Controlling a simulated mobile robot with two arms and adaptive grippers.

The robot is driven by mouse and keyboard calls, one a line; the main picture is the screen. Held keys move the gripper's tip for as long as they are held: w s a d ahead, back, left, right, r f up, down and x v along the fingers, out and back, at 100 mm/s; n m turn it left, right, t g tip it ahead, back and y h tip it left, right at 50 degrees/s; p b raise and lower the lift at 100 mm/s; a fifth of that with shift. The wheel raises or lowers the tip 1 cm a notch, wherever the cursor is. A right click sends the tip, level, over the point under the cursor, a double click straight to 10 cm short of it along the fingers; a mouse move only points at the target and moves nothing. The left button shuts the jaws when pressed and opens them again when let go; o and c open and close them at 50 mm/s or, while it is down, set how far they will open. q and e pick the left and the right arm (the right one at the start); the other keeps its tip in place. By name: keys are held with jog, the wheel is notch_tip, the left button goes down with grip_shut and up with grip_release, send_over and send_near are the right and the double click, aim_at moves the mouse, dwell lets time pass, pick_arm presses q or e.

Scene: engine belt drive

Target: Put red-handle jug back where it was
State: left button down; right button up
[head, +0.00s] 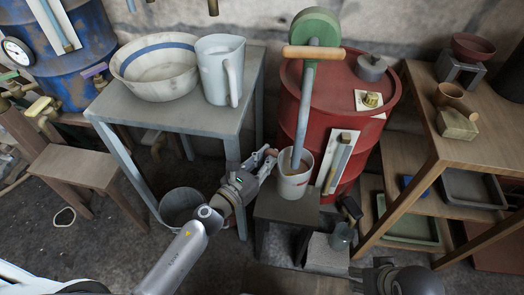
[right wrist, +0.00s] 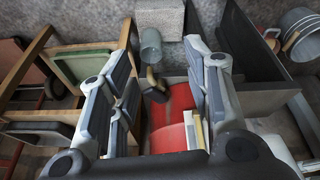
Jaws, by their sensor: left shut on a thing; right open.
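The red-handle jug (head: 294,184) is a white vessel with a reddish part on its left side, at the middle of the head view. It stands on or just above a small dark stool (head: 286,208), in front of the red drum. A grey pump pipe comes down into its mouth. My left gripper (head: 269,158) is shut at the jug's left side, on the reddish handle; its fingers partly hide the grip. My right gripper (right wrist: 158,60) is open and empty in the right wrist view. In the head view only part of my right arm shows, at the bottom right.
A grey table (head: 180,112) at the left bears a blue-banded basin (head: 156,68) and a plain white pitcher (head: 221,70). The red drum (head: 348,105) carries a pump with a wooden handle (head: 313,53). A wooden shelf table (head: 470,143) stands right. A bucket (head: 182,207) is below the grey table.

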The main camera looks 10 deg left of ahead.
pick_arm(q)
jog(key=shift+s+a+r, duration=0.1)
jog(key=shift+a+r, duration=0.05)
jog(key=shift+a+f, duration=0.1)
jog(key=shift+f, duration=0.15)
jog(key=shift+f+b, duration=0.75)
jog(key=shift+b, duration=0.25)
jog(key=shift+s+f+b, duration=0.1)
jog(key=shift+f+b, duration=0.95)
jog(key=shift+f, duration=0.05)
pick_arm(e)
jog(key=w+a+r+t+y, duration=0.1)
jog(key=w+a+r+t, duration=0.15)
jog(key=w+t, duration=0.55)
pick_arm(q)
notch_tip(320, 180, down, 2)
jog(key=shift+f+b, duration=0.1)
jog(key=shift+b, duration=0.9)
jog(key=shift+f, duration=0.15)
pick_arm(e)
jog(key=w+a+r+t+y, duration=0.2)
jog(key=w+a+r+t, duration=0.2)
jog(key=w+r, duration=0.4)
jog(key=shift+w+r+n, duration=0.3)
jog(key=shift+w+r, duration=0.05)
jog(key=shift+r, duration=0.1)
